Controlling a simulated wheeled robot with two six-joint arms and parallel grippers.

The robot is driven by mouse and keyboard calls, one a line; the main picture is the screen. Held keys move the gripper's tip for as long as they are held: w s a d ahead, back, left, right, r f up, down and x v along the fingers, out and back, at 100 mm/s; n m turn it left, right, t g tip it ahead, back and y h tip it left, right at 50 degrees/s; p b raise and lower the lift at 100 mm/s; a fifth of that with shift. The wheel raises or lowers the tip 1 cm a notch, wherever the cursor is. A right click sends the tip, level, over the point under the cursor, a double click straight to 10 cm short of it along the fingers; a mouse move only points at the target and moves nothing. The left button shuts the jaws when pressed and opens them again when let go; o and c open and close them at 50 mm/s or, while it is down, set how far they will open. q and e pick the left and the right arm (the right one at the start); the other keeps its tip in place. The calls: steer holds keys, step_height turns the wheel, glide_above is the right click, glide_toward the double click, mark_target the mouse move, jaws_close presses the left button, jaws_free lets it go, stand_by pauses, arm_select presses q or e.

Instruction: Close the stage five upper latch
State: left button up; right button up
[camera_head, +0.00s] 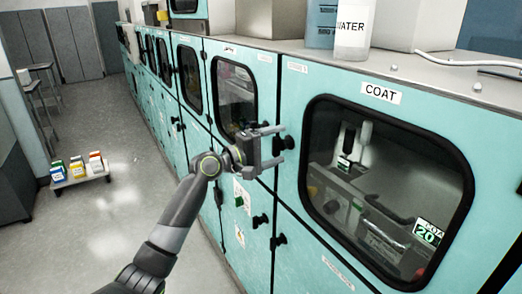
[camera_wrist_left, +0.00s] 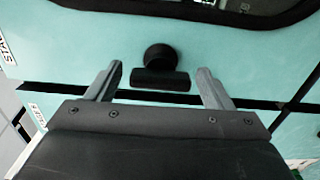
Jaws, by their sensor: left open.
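A black latch (camera_head: 286,144) sits on the teal machine front, at the edge between the COAT panel and the panel to its left. I cannot read a stage number by it. My left gripper (camera_head: 281,143) is open in front of it, one finger above and one below in the head view. In the left wrist view the latch's round knob (camera_wrist_left: 158,57) and dark bar (camera_wrist_left: 161,80) lie between the open fingers (camera_wrist_left: 160,68). I see no clear contact, and the fingers partly hide the latch in the head view. My right gripper is not in view.
The COAT window (camera_head: 385,190) is to the right. More black latches (camera_head: 260,220) (camera_head: 278,241) are lower down. A WATER container (camera_head: 353,28) stands on top of the machine. A low cart (camera_head: 80,180) with coloured boxes stands on the open floor at left.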

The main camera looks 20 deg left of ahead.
arm_select(q)
steer(key=b+v, duration=0.6)
steer(key=v, duration=1.1)
steer(key=shift+s+a+f, duration=0.1)
steer(key=shift+a, duration=0.05)
